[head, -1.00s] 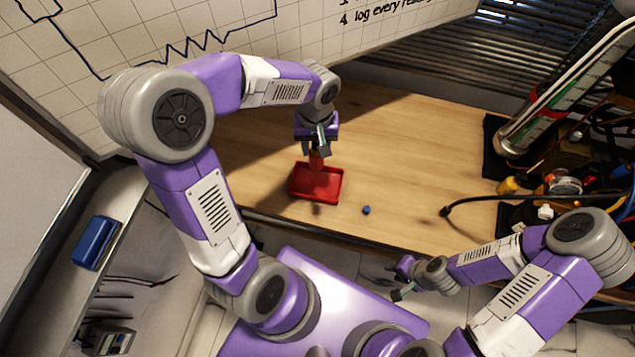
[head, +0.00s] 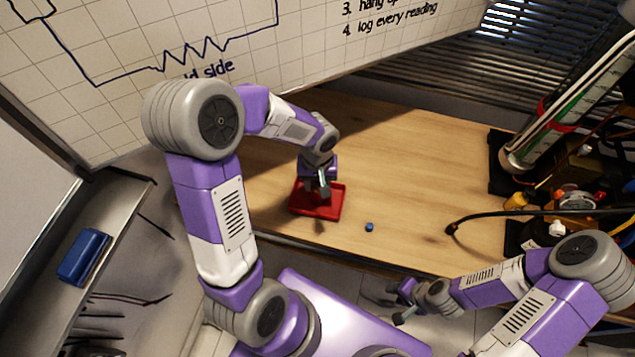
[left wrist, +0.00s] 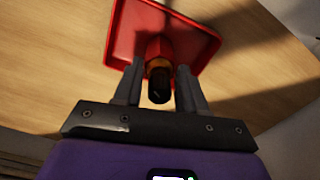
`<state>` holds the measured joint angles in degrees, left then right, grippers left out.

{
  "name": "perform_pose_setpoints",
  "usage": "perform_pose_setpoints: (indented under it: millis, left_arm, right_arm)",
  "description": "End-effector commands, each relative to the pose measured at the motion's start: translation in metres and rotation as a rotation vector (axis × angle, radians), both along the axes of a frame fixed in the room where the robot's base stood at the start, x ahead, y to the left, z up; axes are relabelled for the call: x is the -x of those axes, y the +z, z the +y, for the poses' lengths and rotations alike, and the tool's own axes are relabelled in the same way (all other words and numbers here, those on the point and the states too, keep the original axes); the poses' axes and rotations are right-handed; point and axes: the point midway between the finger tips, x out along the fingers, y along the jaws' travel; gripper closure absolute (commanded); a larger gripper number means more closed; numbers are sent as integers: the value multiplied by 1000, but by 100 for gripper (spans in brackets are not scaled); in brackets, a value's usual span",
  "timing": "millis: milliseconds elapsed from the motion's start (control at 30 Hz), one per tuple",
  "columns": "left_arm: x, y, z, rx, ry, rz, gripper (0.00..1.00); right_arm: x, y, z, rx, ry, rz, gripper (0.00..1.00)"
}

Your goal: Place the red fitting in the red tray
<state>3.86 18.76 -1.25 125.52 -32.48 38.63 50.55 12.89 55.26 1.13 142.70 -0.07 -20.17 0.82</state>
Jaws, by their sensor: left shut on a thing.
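The red tray (head: 331,208) lies on the wooden bench, and it also shows in the left wrist view (left wrist: 122,35). My left gripper (head: 323,192) points down over the tray. In the left wrist view the left gripper (left wrist: 158,85) is shut on the red fitting (left wrist: 158,47), which has a brass-coloured band and a dark near end. The fitting's red end is over or in the tray; I cannot tell whether it touches the floor. In the head view the gripper hides the fitting. My right gripper (head: 398,303) is low in front of the bench, away from the tray; its jaws are too small to judge.
A small blue piece (head: 369,227) lies on the bench right of the tray. A black cable (head: 480,216) reaches in from the right. A gauge tube (head: 560,110) and a yellow fitting (head: 516,201) stand at the right. The bench middle is clear.

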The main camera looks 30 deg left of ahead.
Motion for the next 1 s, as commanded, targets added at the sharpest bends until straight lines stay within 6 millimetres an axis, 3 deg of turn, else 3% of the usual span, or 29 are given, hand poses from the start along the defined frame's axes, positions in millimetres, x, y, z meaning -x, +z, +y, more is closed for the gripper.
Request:
perform_pose_setpoints:
  millis: [267,300,433,833,1000]
  left_arm:
    - [-1,-3,0,-1,-1,-3,96]
    - [0,-2,0,0,-1,-1,53]
    - [0,-1,0,0,-1,-1,33]
    - [-1,4,0,0,0,-1,33]
    - [-2,36,0,0,0,-8,33]
  right_arm:
    - [0,-4,0,0,0,0,63]
    - [0,-3,0,0,0,0,63]
    - [0,-2,0,0,0,0,63]
    - [0,3,0,0,0,0,63]
    - [0,11,0,0,0,0,63]
